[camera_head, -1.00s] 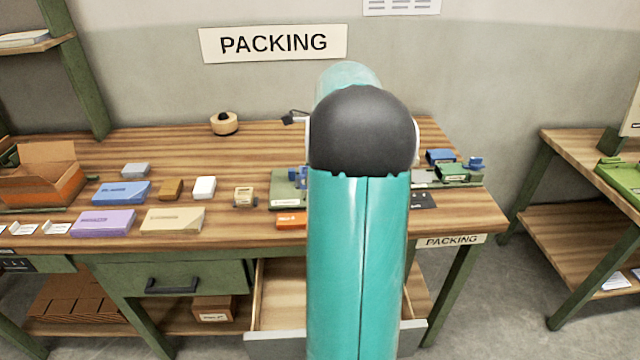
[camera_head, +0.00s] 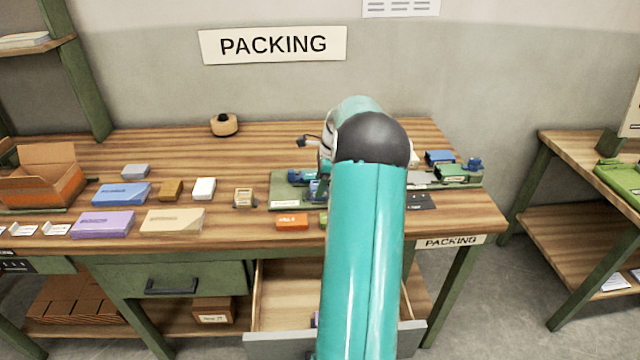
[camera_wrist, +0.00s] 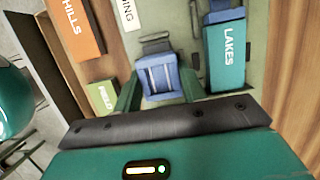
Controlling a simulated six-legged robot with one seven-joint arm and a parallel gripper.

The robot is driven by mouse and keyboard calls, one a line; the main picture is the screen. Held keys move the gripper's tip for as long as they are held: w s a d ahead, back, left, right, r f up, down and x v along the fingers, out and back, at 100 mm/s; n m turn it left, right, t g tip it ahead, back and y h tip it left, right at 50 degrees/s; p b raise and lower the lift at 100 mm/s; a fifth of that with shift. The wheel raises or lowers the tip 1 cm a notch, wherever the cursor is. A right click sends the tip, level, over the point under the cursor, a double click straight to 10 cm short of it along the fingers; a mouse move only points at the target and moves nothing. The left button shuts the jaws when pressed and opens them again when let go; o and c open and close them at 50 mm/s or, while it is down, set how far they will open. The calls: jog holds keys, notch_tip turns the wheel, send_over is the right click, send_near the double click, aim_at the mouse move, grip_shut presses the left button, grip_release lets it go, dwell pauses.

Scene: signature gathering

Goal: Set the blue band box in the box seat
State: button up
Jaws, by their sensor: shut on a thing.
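In the wrist view, my gripper (camera_wrist: 160,92) has its two green fingers on either side of a ridged blue block (camera_wrist: 160,75) and is shut on it. The block is over or on a green board (camera_wrist: 185,22); whether it touches is unclear. A teal box marked LAKES (camera_wrist: 226,58), with a blue end, lies on the board to the right of the block. I cannot tell for sure which of these is the blue band box or the box seat. In the head view my arm partly hides the board (camera_head: 283,188), and the gripper cannot be made out.
An orange box marked HILLS (camera_wrist: 75,25) and a green box marked FIELD (camera_wrist: 102,97) lie beside the board. Purple (camera_head: 103,223), blue (camera_head: 121,193) and cream (camera_head: 172,221) boxes stand further left on the bench. A drawer (camera_head: 285,290) is open below the front edge.

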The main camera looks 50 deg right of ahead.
jog(key=o, duration=1)
jog(key=shift+f, duration=0.15)
